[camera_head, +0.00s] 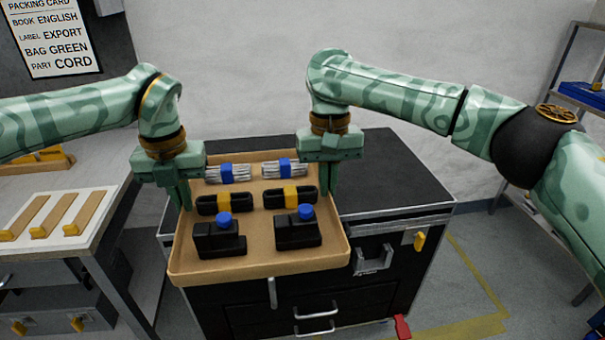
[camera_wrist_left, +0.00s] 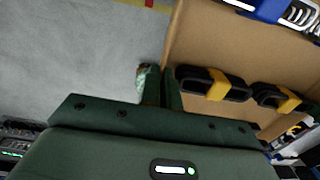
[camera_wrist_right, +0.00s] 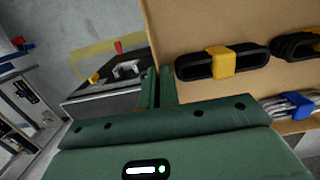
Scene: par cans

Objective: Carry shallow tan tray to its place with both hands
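The shallow tan tray (camera_head: 262,268) is in the middle of the head view, in front of and over the black cabinet's left part. It looks about level. It holds two silver bundles with blue bands (camera_head: 227,173), two black coils with yellow bands (camera_head: 290,197) and two black blocks with blue knobs (camera_head: 298,230). My left gripper (camera_head: 183,194) is shut on the tray's left wall; the wall also shows in the left wrist view (camera_wrist_left: 172,45). My right gripper (camera_head: 330,181) is shut on the right wall, seen in the right wrist view (camera_wrist_right: 152,40). The tray's underside is hidden.
The black cabinet (camera_head: 395,175) has a bare top to the tray's right and a yellow tag on its front. A bench (camera_head: 75,208) with several tan strips stands left. A shelf (camera_head: 575,90) stands far right. Yellow floor lines (camera_head: 470,290) mark clear floor at right.

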